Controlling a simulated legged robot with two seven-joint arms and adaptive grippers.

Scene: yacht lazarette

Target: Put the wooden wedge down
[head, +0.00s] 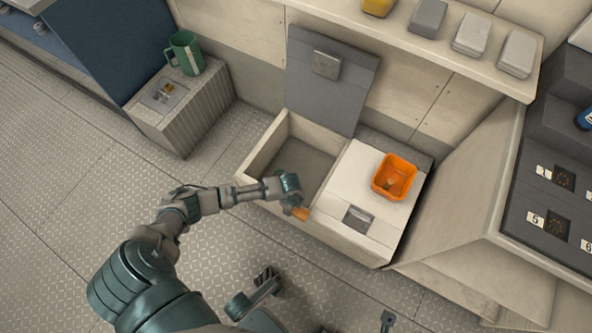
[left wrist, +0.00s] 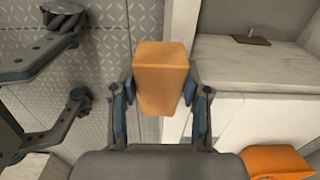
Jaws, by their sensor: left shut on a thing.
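The wooden wedge (head: 301,213) is a small orange-brown block. My left gripper (head: 294,206) is shut on it, and it shows between the two fingers in the left wrist view (left wrist: 162,75). In the head view the wedge appears over the front edge of the white locker (head: 335,240), near the divide between its open left compartment and its closed right lid. Its height above the edge is hard to tell.
The open compartment (head: 302,160) looks empty, its grey lid (head: 330,85) raised behind. An orange container (head: 394,177) sits on the closed white lid (head: 352,178), behind a grey latch (head: 358,219). A green mug (head: 186,53) stands on a ribbed box (head: 190,115) at left.

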